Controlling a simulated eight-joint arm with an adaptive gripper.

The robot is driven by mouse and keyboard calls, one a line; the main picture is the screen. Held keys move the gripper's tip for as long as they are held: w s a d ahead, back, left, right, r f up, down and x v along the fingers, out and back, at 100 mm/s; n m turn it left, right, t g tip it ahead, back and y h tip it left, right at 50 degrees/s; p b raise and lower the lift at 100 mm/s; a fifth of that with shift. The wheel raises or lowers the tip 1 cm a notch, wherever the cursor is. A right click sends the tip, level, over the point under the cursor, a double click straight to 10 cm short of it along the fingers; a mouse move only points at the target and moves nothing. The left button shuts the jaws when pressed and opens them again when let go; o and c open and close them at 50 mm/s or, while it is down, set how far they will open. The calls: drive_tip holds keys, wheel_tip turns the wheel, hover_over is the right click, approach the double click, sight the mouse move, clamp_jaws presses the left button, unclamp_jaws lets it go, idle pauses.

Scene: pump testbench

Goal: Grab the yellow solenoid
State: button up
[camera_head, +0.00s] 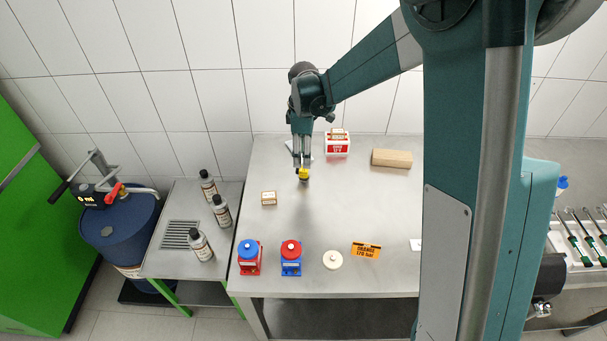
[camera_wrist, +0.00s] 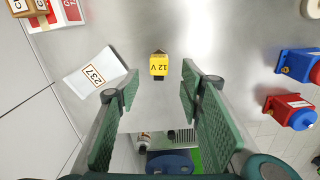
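The yellow solenoid (camera_wrist: 159,66), marked "12 V", shows in the wrist view just ahead of my fingertips, lined up with the gap between them. In the head view the yellow solenoid (camera_head: 304,174) sits directly below my gripper (camera_head: 301,163), which points down over the back middle of the table. In the wrist view my gripper (camera_wrist: 160,76) has its two green-padded fingers spread wide, with clear space on both sides of the solenoid. No contact between finger and solenoid is visible. I cannot tell the exact height of the fingertips above the table.
A white card marked 237 (camera_wrist: 97,73) lies near the left finger. On the steel table (camera_head: 345,205) are a red and white box (camera_head: 337,144), a wooden block (camera_head: 391,158), a small box (camera_head: 269,198), and a red unit (camera_head: 249,262) and blue unit (camera_head: 291,263) in front.

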sight(303, 175)
drive_tip(key=shift+f, duration=0.1)
drive_tip(key=shift+f, duration=1.2)
drive_tip(key=shift+w+f, duration=0.1)
drive_tip(key=shift+f, duration=2.5)
drive_tip(key=shift+c, duration=0.3)
drive_tip(key=c, duration=1)
